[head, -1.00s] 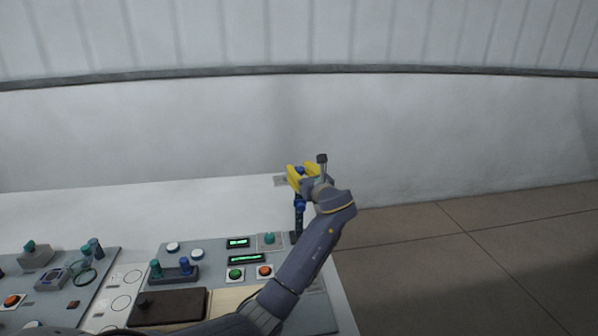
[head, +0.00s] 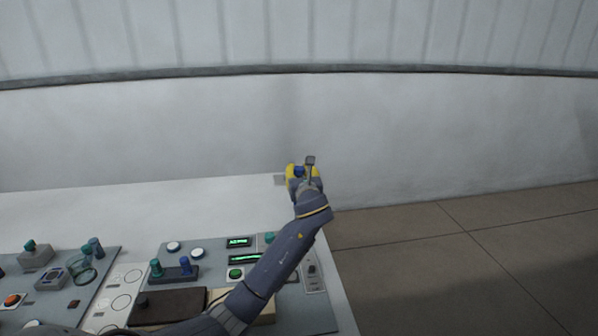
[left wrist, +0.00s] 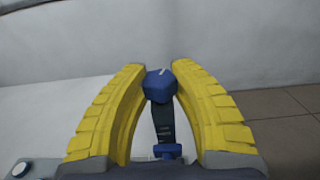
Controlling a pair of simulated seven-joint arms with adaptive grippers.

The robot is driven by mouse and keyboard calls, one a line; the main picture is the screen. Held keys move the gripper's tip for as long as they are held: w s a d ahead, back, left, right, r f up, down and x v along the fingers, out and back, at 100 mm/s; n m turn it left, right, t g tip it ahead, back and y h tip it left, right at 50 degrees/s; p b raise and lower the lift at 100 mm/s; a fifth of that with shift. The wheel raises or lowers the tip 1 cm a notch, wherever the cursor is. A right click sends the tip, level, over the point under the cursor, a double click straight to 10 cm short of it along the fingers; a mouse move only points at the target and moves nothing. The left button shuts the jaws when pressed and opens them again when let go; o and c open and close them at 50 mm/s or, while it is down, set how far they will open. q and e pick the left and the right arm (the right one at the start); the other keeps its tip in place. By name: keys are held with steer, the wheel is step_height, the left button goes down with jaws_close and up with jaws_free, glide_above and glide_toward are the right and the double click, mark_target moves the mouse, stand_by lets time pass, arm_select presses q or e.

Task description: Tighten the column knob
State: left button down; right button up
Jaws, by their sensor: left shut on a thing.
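The column knob (left wrist: 159,86) is a blue faceted knob with a pale mark on top, at the head of a dark column (left wrist: 163,125). A second blue part (left wrist: 168,151) sits lower on the column in the left wrist view. My left gripper (left wrist: 158,80) has yellow ribbed fingers, one on each side of the top knob, and is shut on it. In the head view my left gripper (head: 302,170) is at the console's far right corner, with a bit of blue between the fingers. My forearm hides the column there. My right gripper is not in view.
A toggle switch plate (head: 312,272) lies right of my forearm. The wall (head: 430,135) stands behind; open floor (head: 480,250) lies to the right.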

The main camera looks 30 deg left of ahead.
arm_select(q)
steer(key=m+t+h, duration=0.1)
steer(key=m+h, duration=0.1)
steer(key=m+t+h, duration=0.1)
steer(key=m+h, duration=0.1)
steer(key=h, duration=0.1)
steer(key=m+t+h, duration=0.2)
steer(key=h, duration=0.1)
steer(key=shift+a+r, duration=0.1)
steer(key=shift+r, duration=0.25)
steer(key=m+h, duration=0.3)
steer(key=h, duration=0.1)
steer(key=m+h, duration=0.2)
steer(key=h, duration=0.3)
steer(key=shift+m, duration=0.4)
steer(key=m+g+h, duration=0.2)
steer(key=h, duration=0.1)
steer(key=m+g+h, duration=0.2)
steer(key=m+h, duration=0.1)
steer(key=shift+h, duration=0.4)
steer(key=shift+r+m+g+h, duration=0.1)
steer(key=shift+m+g+h, duration=1.8)
steer(key=shift+g, duration=0.5)
steer(key=shift+m+g+h, duration=0.8)
steer(key=shift+m+g, duration=0.2)
steer(key=shift+g, duration=0.6)
